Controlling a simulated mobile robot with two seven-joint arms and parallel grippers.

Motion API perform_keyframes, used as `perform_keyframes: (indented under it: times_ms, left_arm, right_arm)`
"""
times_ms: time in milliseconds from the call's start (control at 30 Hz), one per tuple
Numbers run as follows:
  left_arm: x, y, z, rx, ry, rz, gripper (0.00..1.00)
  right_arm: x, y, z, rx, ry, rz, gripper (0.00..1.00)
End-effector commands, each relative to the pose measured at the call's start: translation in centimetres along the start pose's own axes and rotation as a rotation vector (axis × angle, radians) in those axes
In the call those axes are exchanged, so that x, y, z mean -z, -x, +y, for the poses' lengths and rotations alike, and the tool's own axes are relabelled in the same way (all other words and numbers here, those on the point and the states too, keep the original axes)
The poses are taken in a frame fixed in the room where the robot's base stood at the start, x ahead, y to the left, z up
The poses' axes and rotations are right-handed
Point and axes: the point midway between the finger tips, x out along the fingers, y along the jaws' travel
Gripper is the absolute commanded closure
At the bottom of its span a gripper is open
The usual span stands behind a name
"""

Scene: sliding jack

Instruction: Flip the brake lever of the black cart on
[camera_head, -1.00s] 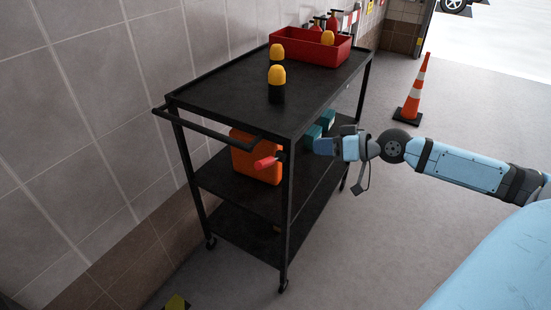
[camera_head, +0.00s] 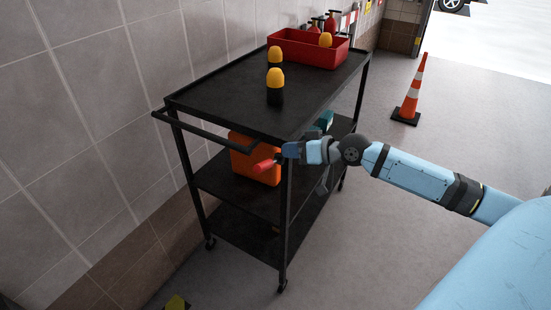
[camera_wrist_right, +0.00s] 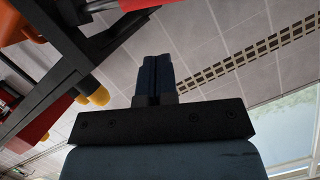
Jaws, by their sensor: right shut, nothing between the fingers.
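The black cart (camera_head: 215,93) stands beside the tiled wall. Its red brake lever (camera_head: 264,165) sticks out near the front corner post, below the top shelf. A red piece at the top edge of the right wrist view, apparently the lever (camera_wrist_right: 137,4), lies beyond my fingertips. My right gripper (camera_head: 286,150) is at the corner post, just right of the lever and slightly above it. Its fingers are shut together and empty in the right wrist view (camera_wrist_right: 153,58). I cannot tell whether they touch the lever or post. My left gripper is out of view.
An orange container (camera_head: 243,160) stands on the middle shelf behind the lever. Bottles with yellow caps (camera_head: 275,88) and a red bin (camera_head: 308,52) are on the top shelf. A traffic cone (camera_head: 411,95) stands at right.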

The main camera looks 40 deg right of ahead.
Motion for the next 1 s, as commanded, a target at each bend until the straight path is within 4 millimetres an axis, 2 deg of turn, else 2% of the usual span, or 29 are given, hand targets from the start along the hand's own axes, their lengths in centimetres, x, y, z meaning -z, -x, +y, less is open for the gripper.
perform_keyframes:
  times_ms: [133, 200, 400, 1000]
  left_arm:
    - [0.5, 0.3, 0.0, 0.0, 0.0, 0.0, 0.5]
    - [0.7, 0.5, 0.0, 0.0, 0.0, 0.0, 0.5]
    - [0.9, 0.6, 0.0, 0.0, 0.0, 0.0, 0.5]
    - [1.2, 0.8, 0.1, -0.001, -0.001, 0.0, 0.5]
  right_arm:
    - [0.3, -2.4, -0.1, 0.002, -0.002, 0.004, 1.0]
    - [-0.9, -3.1, 0.0, 0.0, -0.004, 0.0, 1.0]
    - [-2.5, -4.5, 0.0, -0.001, -0.002, 0.0, 1.0]
    - [-3.0, -4.9, -0.1, -0.007, 0.017, 0.0, 1.0]
